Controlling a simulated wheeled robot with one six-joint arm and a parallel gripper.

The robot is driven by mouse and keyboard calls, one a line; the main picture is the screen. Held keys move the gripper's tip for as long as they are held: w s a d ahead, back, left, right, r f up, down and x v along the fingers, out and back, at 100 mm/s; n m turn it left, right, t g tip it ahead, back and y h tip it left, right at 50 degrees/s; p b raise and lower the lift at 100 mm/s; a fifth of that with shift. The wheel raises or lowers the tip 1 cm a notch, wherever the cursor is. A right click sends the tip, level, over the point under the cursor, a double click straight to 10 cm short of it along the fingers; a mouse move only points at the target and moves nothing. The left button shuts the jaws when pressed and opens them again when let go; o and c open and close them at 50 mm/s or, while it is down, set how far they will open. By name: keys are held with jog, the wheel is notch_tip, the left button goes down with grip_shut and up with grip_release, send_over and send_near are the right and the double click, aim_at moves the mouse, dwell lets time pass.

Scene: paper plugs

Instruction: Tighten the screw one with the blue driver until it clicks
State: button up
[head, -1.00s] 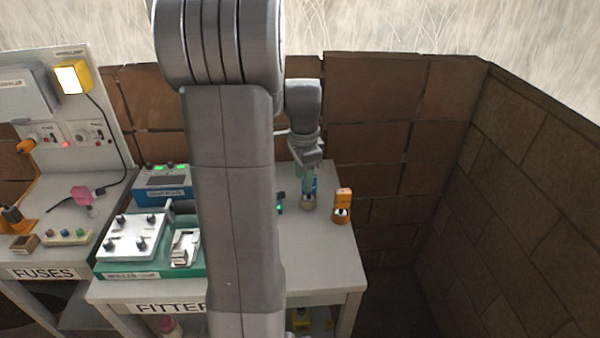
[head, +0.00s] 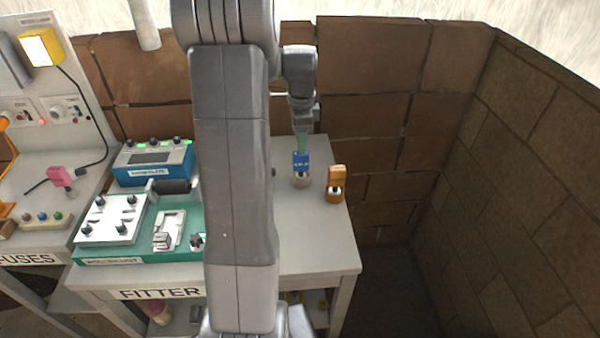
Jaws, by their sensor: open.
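The blue driver (head: 301,160) stands upright in a pale round holder (head: 300,181) near the back right of the fitter's table. My gripper (head: 301,148) points down right at the top of the driver. Its jaws are open, and whether they touch the driver cannot be told. A white plate (head: 112,213) with several dark screws sits on a green base (head: 130,252) at the table's left. Which screw is number one is not readable here.
An orange driver (head: 336,176) stands in its own holder just right of the blue one. A blue box with a display (head: 153,163) stands behind the plate. My arm hides the table's middle. The FUSES bench (head: 50,200) is at the left, and brick walls close the back and right.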

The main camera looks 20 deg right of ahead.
aim_at(301, 167)
jog(key=shift+f, duration=0.55)
jog(key=shift+f+b, duration=1.3)
jog(key=shift+f, duration=0.7)
grip_shut()
jog(key=shift+r, duration=0.2)
